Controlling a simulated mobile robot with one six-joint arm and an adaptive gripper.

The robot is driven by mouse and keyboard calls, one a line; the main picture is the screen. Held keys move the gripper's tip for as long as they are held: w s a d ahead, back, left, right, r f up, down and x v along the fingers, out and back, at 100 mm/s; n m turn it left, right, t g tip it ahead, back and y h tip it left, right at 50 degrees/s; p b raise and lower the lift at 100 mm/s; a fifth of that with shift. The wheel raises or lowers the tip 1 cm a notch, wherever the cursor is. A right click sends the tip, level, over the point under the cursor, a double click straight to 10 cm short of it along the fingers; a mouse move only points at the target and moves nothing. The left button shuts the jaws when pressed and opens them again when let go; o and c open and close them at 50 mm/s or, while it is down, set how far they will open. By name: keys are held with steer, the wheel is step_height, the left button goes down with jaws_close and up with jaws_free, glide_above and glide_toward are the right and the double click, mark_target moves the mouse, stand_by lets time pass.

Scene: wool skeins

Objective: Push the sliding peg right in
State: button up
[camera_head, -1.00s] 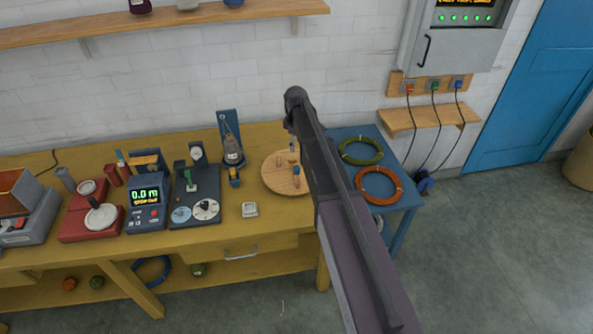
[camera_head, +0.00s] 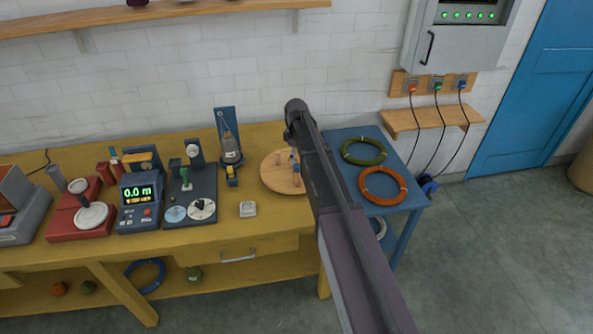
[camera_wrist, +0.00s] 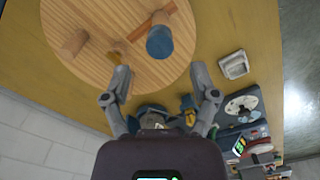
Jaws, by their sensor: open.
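A round wooden board (camera_head: 270,180) lies on the yellow bench, partly hidden behind my arm. In the wrist view the board (camera_wrist: 105,15) carries a blue-topped peg (camera_wrist: 160,42) beside a dark slot, and a plain wooden peg (camera_wrist: 74,42) stands to the left. I take the blue-topped peg as the sliding one. My gripper (camera_wrist: 160,74) is open and empty, its fingers apart. In the wrist view the blue-topped peg appears just beyond the gap between the fingertips, not gripped. In the head view the fingers are mostly hidden by the arm.
A small pale dish (camera_wrist: 234,64) sits on the bench near the board. A dark stand (camera_head: 230,150) and several instruments stand left of it. A blue side table (camera_head: 395,200) with green (camera_head: 364,151) and orange (camera_head: 381,185) coils is to the right.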

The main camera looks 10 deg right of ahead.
mark_target(296, 164)
steer(key=shift+f+b, duration=2.15)
steer(key=shift+f, duration=0.3)
jaws_close()
